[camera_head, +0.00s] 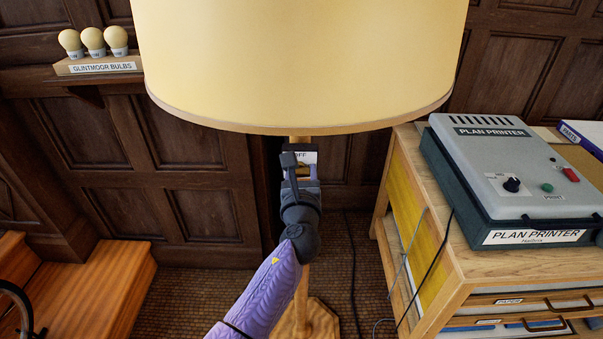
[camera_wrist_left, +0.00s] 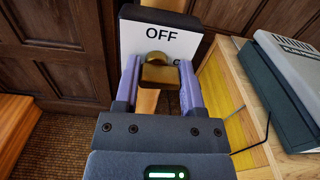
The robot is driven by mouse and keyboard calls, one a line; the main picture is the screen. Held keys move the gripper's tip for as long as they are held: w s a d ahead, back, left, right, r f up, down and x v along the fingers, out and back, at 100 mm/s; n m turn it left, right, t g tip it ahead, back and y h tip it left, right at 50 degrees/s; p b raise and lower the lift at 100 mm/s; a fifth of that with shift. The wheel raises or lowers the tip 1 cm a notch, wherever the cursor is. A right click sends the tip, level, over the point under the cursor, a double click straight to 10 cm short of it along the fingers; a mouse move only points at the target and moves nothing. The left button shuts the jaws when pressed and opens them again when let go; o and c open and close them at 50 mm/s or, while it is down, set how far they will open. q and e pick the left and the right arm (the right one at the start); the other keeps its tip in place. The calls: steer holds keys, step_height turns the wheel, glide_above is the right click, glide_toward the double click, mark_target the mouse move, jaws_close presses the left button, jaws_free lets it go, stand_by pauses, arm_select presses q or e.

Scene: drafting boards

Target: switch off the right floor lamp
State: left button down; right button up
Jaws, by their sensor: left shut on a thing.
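The floor lamp has a large cream shade (camera_head: 300,60) and a wooden post and base (camera_head: 318,318). A white switch plate (camera_wrist_left: 160,38) marked OFF is on the lamp, below the shade. A brass switch knob (camera_wrist_left: 160,73) sits on the plate, under the OFF word. My left gripper (camera_wrist_left: 158,82) is shut on the knob, with a purple finger on each side of it. In the head view my left gripper (camera_head: 297,165) reaches up to the plate and hides most of it. Lower lettering on the plate is mostly hidden by the knob and fingers. My right gripper is not in view.
A wooden cabinet (camera_head: 445,250) with a grey plan printer (camera_head: 510,155) stands close on the right. A black cable (camera_head: 428,262) hangs beside it. A shelf with several bulbs (camera_head: 93,42) is on the left wall. Wooden steps (camera_head: 95,280) are at lower left.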

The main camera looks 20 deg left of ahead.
arm_select(q)
steer(key=n, duration=0.5)
steer(key=shift+b, duration=0.4)
steer(key=n+b, duration=0.1)
steer(key=n, duration=0.3)
steer(key=n+b, duration=0.1)
steer(key=n, duration=0.3)
steer(key=shift+a+n, duration=0.1)
steer(key=shift+n, duration=0.3)
steer(key=shift+s+a+n+b, duration=0.1)
steer(key=shift+n+b, duration=0.35)
steer(key=shift+n, duration=1.25)
steer(key=shift+c, duration=2)
jaws_free()
steer(key=shift+o, duration=1.1)
steer(key=shift+r, duration=0.1)
